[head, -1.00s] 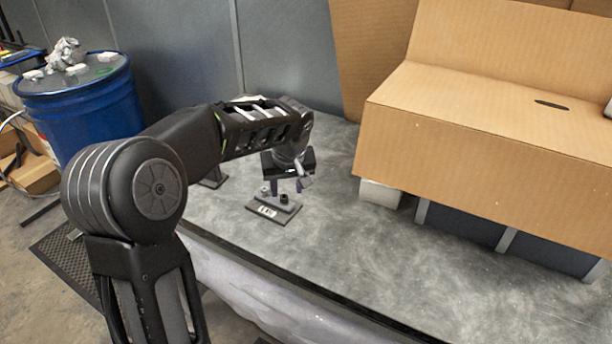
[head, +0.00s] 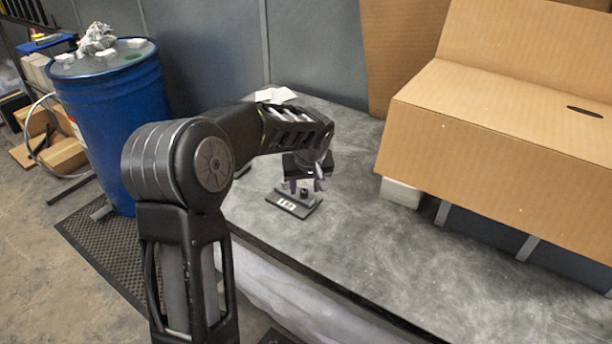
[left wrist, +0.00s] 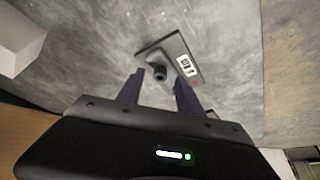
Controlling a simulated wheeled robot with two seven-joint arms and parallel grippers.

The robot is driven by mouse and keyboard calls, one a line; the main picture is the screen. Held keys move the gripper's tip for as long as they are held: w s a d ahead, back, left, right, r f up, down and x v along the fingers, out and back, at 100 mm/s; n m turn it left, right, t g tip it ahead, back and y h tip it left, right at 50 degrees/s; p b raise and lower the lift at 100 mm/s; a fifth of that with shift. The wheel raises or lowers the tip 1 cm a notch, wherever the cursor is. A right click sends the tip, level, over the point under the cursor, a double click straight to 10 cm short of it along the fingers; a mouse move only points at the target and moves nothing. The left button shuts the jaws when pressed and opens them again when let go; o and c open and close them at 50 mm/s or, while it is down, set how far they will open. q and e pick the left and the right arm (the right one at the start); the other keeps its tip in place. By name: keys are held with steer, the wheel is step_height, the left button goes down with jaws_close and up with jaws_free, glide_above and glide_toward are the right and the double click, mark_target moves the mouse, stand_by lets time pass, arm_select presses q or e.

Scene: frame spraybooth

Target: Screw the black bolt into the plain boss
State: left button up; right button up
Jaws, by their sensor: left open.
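A small dark plate (head: 281,205) with a white label lies on the grey table. A black cylindrical piece (head: 304,194) stands on it, and I cannot tell whether it is the black bolt or a boss. In the left wrist view the black piece (left wrist: 159,72) sits on a grey mount on the plate (left wrist: 176,42), between and beyond the fingertips. My left gripper (head: 305,187) is open just above the plate, its fingers (left wrist: 158,88) apart with nothing held. It partly hides the plate's far side. My right gripper is out of view.
A large cardboard box (head: 480,150) stands at the right on white and dark supports. A blue barrel (head: 115,125) stands on the floor at the left. The table (head: 400,265) is clear in front and to the right of the plate.

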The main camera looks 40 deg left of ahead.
arm_select(q)
steer(key=shift+x, duration=0.9)
steer(key=shift+c, duration=0.2)
jaws_close()
